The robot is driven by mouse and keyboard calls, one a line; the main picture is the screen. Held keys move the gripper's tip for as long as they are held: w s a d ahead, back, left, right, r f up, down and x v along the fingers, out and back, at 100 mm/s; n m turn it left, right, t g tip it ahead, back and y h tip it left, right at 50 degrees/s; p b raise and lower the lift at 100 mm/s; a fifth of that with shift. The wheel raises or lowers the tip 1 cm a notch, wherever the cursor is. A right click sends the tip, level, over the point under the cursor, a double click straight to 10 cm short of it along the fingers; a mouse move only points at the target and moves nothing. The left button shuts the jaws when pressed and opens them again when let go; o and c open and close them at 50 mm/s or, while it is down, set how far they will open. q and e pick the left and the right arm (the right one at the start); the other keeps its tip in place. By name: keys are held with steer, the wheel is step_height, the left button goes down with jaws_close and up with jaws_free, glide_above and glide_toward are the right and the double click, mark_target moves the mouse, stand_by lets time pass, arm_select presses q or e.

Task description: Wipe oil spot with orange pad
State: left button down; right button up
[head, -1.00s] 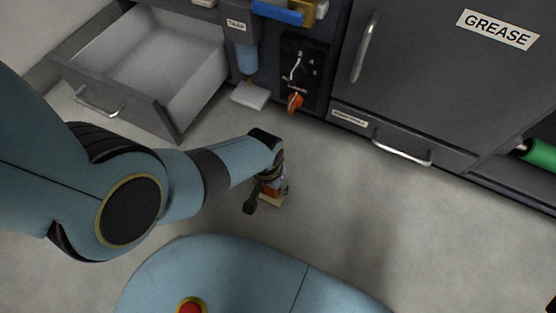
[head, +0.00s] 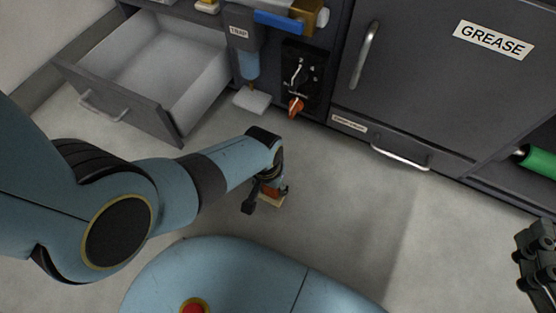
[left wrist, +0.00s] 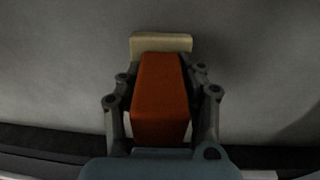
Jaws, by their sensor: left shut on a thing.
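My left gripper (head: 267,190) is low over the grey floor in the head view. In the left wrist view, its fingers (left wrist: 162,95) are shut on the orange pad (left wrist: 160,92). The pad has an orange block handle and a pale cream base (left wrist: 161,42) at its far end. No oil spot can be made out in either view. My right gripper (head: 538,262) shows at the right edge, partly cut off; its jaw state is unclear.
An open, empty-looking grey drawer (head: 158,108) juts out at the left. A TRAP unit (head: 247,50) stands above a white block (head: 251,100). A panel with an orange knob (head: 296,105) and a GREASE cabinet (head: 440,90) line the back. The floor (head: 350,200) before them is clear.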

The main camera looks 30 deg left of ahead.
arm_select(q)
steer(key=shift+r, duration=0.3)
steer(key=shift+w+r+p, duration=0.1)
steer(key=shift+r+p, duration=0.7)
steer(key=shift+p, duration=0.2)
steer(key=shift+r+p, duration=0.6)
steer(key=shift+r, duration=0.05)
steer(key=shift+r+p, duration=0.45)
steer(key=shift+r, duration=0.05)
steer(key=shift+r+p, duration=0.55)
steer(key=shift+p, duration=0.05)
arm_select(e)
steer(key=s+d+f+m+g+h, duration=0.1)
steer(key=s+f+g, duration=0.3)
steer(key=g, duration=0.5)
steer(key=shift+s+d, duration=0.35)
steer(key=shift+d, duration=0.15)
arm_select(q)
steer(key=shift+f, duration=0.1)
arm_select(e)
steer(key=shift+f, duration=0.1)
